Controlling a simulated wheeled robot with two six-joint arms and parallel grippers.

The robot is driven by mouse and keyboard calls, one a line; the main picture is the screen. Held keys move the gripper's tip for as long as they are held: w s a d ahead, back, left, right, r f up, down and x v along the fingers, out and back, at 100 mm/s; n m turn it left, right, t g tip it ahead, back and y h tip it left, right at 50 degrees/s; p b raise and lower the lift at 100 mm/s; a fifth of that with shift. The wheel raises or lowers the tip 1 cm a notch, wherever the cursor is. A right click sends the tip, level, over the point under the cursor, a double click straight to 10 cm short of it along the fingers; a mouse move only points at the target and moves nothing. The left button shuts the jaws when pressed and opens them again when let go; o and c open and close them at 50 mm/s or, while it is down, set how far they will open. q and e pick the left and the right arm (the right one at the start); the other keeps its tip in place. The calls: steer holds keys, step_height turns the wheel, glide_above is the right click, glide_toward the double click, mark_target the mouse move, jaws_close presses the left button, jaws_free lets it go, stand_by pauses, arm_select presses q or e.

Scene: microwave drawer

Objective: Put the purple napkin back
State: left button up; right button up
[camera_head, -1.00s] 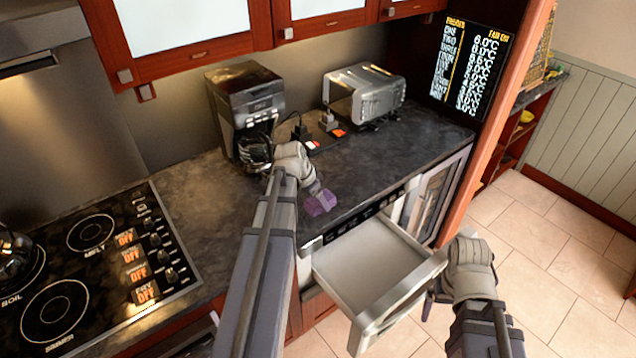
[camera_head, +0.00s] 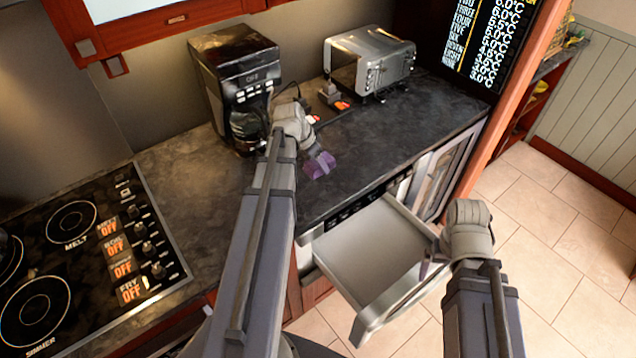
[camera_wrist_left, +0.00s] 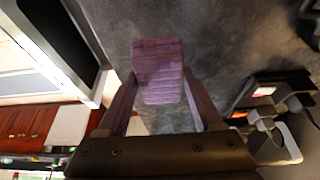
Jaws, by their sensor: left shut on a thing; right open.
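The purple napkin (camera_head: 320,165) is a small folded bundle over the dark countertop, near its front edge. It also shows in the left wrist view (camera_wrist_left: 158,72), between the two fingers. My left gripper (camera_head: 318,160) is shut on it; I cannot tell whether the napkin touches the counter. The microwave drawer (camera_head: 368,250) is pulled out below the counter, and the part of its inside that I see is empty. My right gripper (camera_head: 432,268) is open at the drawer's right front side, partly hidden behind my wrist; I cannot tell whether it touches the drawer.
A coffee maker (camera_head: 240,85) and a silver toaster (camera_head: 370,65) stand at the back of the counter. Switches with cords (camera_head: 330,95) lie between them. A stove top (camera_head: 90,250) is at the left. Counter right of the napkin is clear.

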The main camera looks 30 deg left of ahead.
mark_target(321, 183)
arm_select(q)
step_height(321, 183, down, 3)
steer(key=shift+f+b, duration=0.1)
steer(key=shift+b, duration=0.9)
arm_select(e)
step_height(321, 183, down, 3)
steer(key=shift+f, duration=0.15)
arm_select(q)
steer(key=shift+f, duration=0.1)
arm_select(e)
steer(key=shift+f, duration=0.1)
arm_select(q)
step_height(321, 183, down, 4)
steer(key=b, duration=0.3)
steer(key=shift+r+b, duration=0.25)
steer(key=shift+b, duration=0.1)
arm_select(e)
step_height(321, 183, down, 4)
steer(key=shift+r, duration=0.25)
arm_select(q)
steer(key=shift+f, duration=0.15)
steer(key=o, duration=1.2)
arm_select(e)
steer(key=shift+f, duration=0.1)
